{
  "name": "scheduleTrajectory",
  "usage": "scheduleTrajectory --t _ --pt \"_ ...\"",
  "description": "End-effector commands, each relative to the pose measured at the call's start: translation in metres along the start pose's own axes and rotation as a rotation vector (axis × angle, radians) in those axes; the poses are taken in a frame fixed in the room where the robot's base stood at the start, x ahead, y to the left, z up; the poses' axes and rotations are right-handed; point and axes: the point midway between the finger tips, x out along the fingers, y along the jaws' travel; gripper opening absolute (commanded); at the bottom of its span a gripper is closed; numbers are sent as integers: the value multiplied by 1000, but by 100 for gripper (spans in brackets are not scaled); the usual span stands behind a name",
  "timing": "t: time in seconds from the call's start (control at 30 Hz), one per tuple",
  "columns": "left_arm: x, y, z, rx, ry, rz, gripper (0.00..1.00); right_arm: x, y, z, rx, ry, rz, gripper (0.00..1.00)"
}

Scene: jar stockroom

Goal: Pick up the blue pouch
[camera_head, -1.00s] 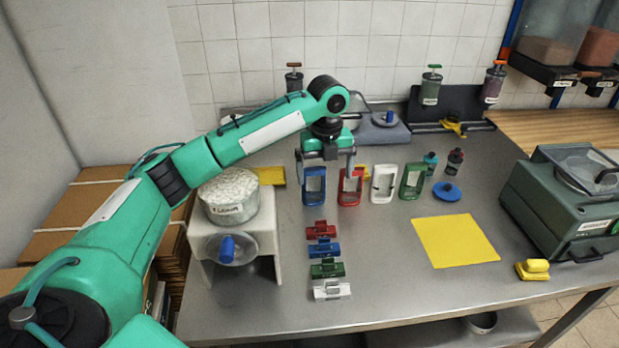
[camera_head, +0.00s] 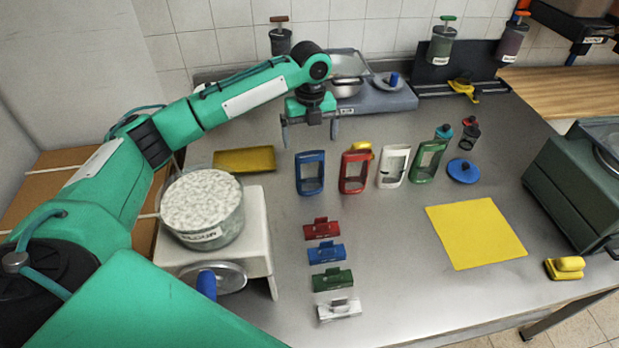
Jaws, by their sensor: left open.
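The blue pouch (camera_head: 310,187) stands upright on the steel table, at the left end of a row of pouches with clear windows. The red pouch (camera_head: 353,187), the white pouch (camera_head: 391,181) and the green pouch (camera_head: 427,174) stand to its right. My left gripper (camera_head: 310,134) is open and empty, fingers pointing down. In the picture its fingertips are just above the top of the blue pouch, one to each side. I cannot tell their exact height or depth from it. My right gripper is not in view.
Red, blue, green and white clips (camera_head: 339,308) lie in front of the pouches. A tub of white grains (camera_head: 204,235) is at the left on a white stand (camera_head: 256,230). A yellow tray (camera_head: 244,160) lies behind it. A yellow mat (camera_head: 475,233) lies right; the table between is clear.

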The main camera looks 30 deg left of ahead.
Motion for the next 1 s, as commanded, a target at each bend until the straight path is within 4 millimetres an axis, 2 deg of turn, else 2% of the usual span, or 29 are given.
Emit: scheduleTrajectory --t 0.1,0.17,0.37,0.7,0.97,1.0 --pt "21 1 0 0 1 3 98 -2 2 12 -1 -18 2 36" --pt "28 0 0 1 1 1 98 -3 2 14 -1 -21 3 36" --pt "42 0 -1 0 0 1 98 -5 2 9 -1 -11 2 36" --pt "86 1 -2 0 -1 1 98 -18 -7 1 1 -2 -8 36" --pt "90 1 -2 1 -2 -1 98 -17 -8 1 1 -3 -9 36" --pt "90 1 -2 1 -2 -1 92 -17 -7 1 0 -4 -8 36"
